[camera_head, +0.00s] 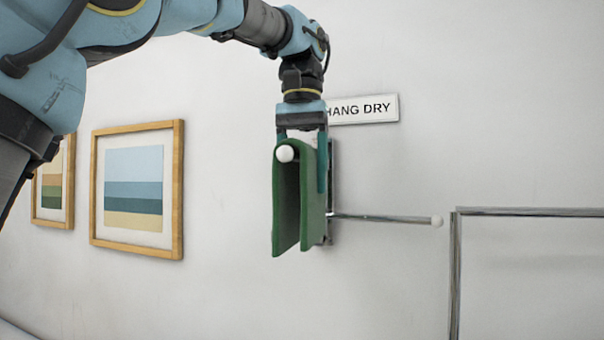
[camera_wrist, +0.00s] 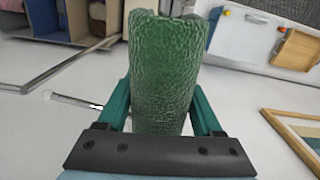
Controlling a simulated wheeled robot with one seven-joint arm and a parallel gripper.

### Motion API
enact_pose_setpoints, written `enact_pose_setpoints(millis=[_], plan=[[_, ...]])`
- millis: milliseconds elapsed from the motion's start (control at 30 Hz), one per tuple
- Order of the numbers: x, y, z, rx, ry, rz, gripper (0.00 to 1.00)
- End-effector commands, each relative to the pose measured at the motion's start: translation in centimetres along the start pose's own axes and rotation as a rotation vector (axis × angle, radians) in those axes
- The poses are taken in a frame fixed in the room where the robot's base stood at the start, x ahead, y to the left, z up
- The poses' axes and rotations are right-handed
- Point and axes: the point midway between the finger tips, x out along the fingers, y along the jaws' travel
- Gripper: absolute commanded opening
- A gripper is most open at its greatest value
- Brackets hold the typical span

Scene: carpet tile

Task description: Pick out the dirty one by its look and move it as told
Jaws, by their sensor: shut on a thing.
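A dark green cloth (camera_head: 286,205) hangs folded in two over a peg whose white ball end (camera_head: 285,153) pokes out at the fold. Its two halves hang down side by side. My gripper (camera_head: 303,165) comes from above and is shut on the cloth at the fold, with a finger on either side. In the wrist view the textured green cloth (camera_wrist: 165,70) fills the space between the teal fingers. A sign on the wall (camera_head: 363,109) reads "HANG DRY", its left end hidden behind my gripper. Any dirt on the cloth cannot be made out.
A second metal peg (camera_head: 385,218) with a white ball end sticks out to the right, empty. A chrome rail frame (camera_head: 530,212) stands at the far right. Framed pictures (camera_head: 137,190) hang at left. The wrist view shows a compartmented unit (camera_wrist: 45,22) at top left.

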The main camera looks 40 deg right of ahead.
Motion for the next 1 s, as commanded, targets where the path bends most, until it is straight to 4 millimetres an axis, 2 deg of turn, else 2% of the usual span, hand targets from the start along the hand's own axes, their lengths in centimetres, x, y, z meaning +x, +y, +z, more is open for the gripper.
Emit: enact_pose_setpoints(millis=[300,333,600,867,1000], plan=[[0.1,0.0,0.0,0.0,0.001,0.0,0.04],[0.1,0.0,0.0,0.0,0.001,0.0,0.68],[0.1,0.0,0.0,0.0,0.001,0.0,0.99],[0.1,0.0,0.0,0.0,0.0,0.0,1.0],[-0.9,0.0,-0.1,0.0,0.002,0.0,1.0]])
